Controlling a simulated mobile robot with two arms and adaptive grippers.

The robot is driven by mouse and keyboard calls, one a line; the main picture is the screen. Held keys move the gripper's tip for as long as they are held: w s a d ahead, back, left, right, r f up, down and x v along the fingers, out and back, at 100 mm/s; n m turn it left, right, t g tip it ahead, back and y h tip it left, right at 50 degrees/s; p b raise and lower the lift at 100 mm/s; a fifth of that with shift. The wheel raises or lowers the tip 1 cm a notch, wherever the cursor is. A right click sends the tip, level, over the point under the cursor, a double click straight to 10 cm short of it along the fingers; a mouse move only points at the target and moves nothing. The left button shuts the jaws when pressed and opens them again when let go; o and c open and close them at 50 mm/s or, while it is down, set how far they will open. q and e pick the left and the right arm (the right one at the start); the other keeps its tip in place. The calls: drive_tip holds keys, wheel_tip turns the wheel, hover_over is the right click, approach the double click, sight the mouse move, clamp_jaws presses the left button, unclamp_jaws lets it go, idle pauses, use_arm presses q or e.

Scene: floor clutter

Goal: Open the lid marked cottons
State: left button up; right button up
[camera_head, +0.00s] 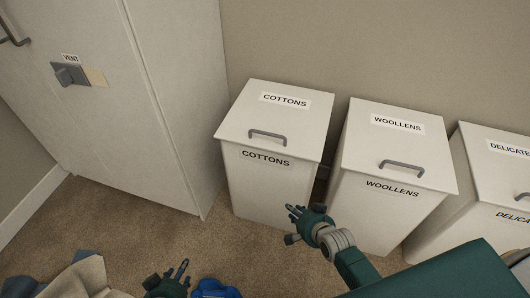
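The cottons bin (270,195) is a white box with its lid (285,110) closed. The lid is labelled COTTONS on top and has a grey bar handle (267,134) near its front edge. The bin's front is also labelled COTTONS. My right gripper (293,212), dark green, is in front of the bin's lower right side, lower in the picture than the handle and apart from it. My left gripper (180,272) is low at the bottom edge, partly cut off, over the floor. Neither gripper visibly holds anything; the finger gaps are too small to judge.
The closed woollens bin (375,215) stands right of the cottons bin, and the delicates bin (450,215) beyond it. Cloths (85,278) and a blue item (215,289) lie on the carpet.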

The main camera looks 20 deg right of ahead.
drive_tip(key=w+r+m+t+b, duration=0.3)
drive_tip(key=w+r+b, duration=0.25)
drive_tip(key=r, duration=0.35)
drive_tip(key=m+t+y+b, duration=0.2)
drive_tip(key=m+t+b, duration=0.1)
drive_tip(key=m+b, duration=0.1)
approach(269, 134)
drive_tip(key=f, duration=0.1)
drive_tip(key=b+x, duration=0.1)
drive_tip(key=x, duration=0.4)
drive_tip(key=b+x, duration=0.1)
drive_tip(key=x, duration=0.4)
drive_tip(key=shift+b, duration=0.4)
drive_tip(key=shift+w+a, duration=0.1)
drive_tip(key=shift+w, duration=0.15)
use_arm(q)
drive_tip(key=w+d+r+t+h, duration=0.2)
drive_tip(key=r+t, duration=0.5)
drive_tip(key=r, duration=1.1)
drive_tip(key=w+d+r+t+h, duration=0.2)
drive_tip(key=r+t, duration=0.5)
drive_tip(key=r, duration=1.2)
drive_tip(key=shift+w+m, duration=0.3)
drive_tip(key=shift+w, duration=0.2)
drive_tip(key=shift+d, duration=0.1)
use_arm(e)
drive_tip(key=shift+c, duration=0.3)
clamp_jaws()
